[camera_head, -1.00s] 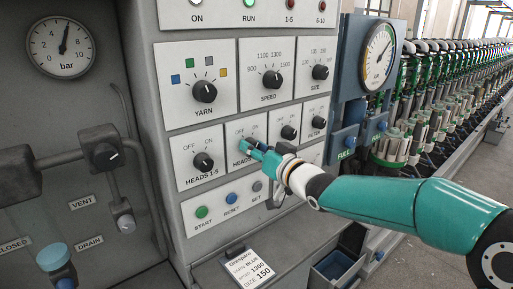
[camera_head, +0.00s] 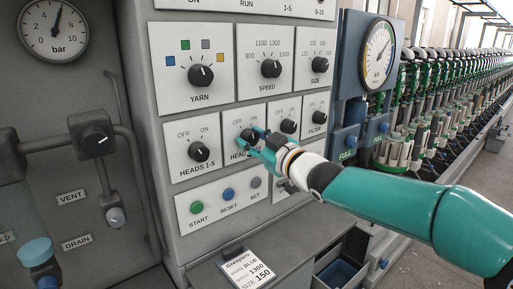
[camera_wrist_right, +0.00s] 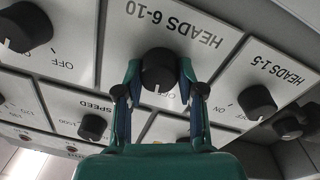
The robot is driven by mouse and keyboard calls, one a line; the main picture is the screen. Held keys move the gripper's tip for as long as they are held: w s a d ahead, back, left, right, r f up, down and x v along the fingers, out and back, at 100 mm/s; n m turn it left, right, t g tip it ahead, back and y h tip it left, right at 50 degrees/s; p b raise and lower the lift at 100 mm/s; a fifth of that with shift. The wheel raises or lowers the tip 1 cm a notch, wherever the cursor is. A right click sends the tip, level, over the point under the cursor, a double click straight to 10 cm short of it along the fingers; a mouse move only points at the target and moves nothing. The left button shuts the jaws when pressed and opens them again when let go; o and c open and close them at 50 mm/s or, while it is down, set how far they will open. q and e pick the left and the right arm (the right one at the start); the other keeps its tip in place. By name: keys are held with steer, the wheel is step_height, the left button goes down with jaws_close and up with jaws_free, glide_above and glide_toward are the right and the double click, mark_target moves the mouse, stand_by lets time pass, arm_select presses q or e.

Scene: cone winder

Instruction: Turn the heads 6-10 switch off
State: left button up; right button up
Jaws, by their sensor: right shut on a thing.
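The heads 6-10 switch (camera_head: 249,135) is a black round knob on a white plate, between the heads 1-5 knob and another knob. In the right wrist view the switch (camera_wrist_right: 158,68) sits between the two fingers of my right gripper (camera_wrist_right: 159,78), which is shut on it. Its white mark points roughly down in that upside-down view; its own OFF and ON labels are largely hidden there by the fingers. In the head view my teal right gripper (camera_head: 257,141) reaches the plate from the right and covers part of its lettering. My left gripper is not in view.
The heads 1-5 knob (camera_head: 199,152) is close on the left. The yarn (camera_head: 201,76), speed (camera_head: 271,68) and size (camera_head: 319,65) knobs are above. The start button (camera_head: 197,208) and its neighbours are below. A blue gauge housing (camera_head: 358,90) stands right of the panel.

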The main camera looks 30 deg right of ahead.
steer(key=shift+f+n+b, duration=0.2)
steer(key=shift+n+b, duration=0.55)
steer(key=shift+n, duration=1.35)
steer(key=o, duration=1.1)
steer(key=shift+a, duration=0.1)
steer(key=shift+o, duration=0.2)
steer(key=shift+r, duration=0.1)
steer(key=shift+s, duration=0.1)
steer(key=shift+s, duration=0.15)
steer(key=s, duration=1.1)
steer(key=shift+s+d+f, duration=0.25)
steer(key=shift+d+f, duration=0.1)
